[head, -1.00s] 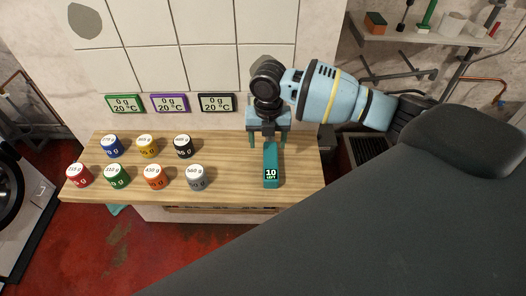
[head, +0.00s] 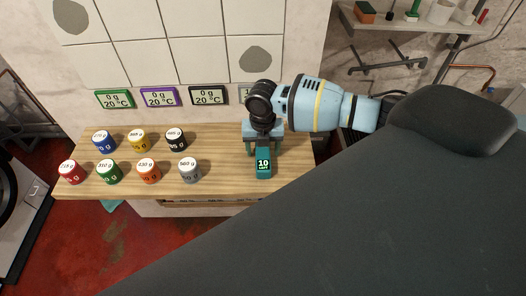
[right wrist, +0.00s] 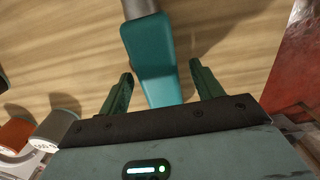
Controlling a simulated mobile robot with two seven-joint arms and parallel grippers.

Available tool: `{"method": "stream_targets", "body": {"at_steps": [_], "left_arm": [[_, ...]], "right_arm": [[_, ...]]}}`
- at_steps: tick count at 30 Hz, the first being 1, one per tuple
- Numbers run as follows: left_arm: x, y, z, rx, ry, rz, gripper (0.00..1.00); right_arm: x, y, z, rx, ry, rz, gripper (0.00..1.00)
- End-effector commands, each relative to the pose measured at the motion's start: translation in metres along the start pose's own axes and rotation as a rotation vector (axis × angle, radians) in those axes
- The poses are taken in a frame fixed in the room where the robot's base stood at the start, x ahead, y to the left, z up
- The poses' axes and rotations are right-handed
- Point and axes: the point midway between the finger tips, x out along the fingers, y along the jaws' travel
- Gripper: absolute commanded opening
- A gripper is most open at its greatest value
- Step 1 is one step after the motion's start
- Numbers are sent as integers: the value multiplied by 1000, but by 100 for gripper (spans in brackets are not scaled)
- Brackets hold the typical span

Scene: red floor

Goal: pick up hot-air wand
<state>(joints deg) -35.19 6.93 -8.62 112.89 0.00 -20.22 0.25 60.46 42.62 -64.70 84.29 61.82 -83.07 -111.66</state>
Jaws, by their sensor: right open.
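The hot-air wand (head: 263,166) is a teal bar with a small "10 LEFT" display, lying on the wooden worktop (head: 222,187) near its right end. My right gripper (head: 263,150) is over the wand's back part and hides it in the head view. In the right wrist view, the wand's teal body (right wrist: 152,55) and grey end (right wrist: 140,8) lie on the wood. My open right gripper (right wrist: 161,72) has one finger on each side of the teal body, with gaps visible. Whether the fingertips reach the wood is unclear. My left gripper is not in view.
Several coloured weight jars, such as the grey one (head: 189,171) and the black one (head: 175,139), stand left of the wand. Small displays (head: 209,96) hang on the wall behind. A shelf (head: 405,38) is at upper right. Worktop between jars and wand is clear.

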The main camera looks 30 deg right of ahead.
Motion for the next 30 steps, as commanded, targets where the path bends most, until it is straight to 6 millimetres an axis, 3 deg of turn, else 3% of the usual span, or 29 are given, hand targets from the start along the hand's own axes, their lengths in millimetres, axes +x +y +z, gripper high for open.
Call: {"method": "stream_targets", "body": {"at_steps": [8, 19, 30], "left_arm": [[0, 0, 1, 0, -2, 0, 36], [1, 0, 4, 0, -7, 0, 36], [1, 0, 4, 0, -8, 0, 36]], "right_arm": [[4, 0, 0, 0, -1, 1, 65], [3, 0, 0, 0, -1, 1, 20], [-2, 0, 1, 1, -3, 2, 20]]}}
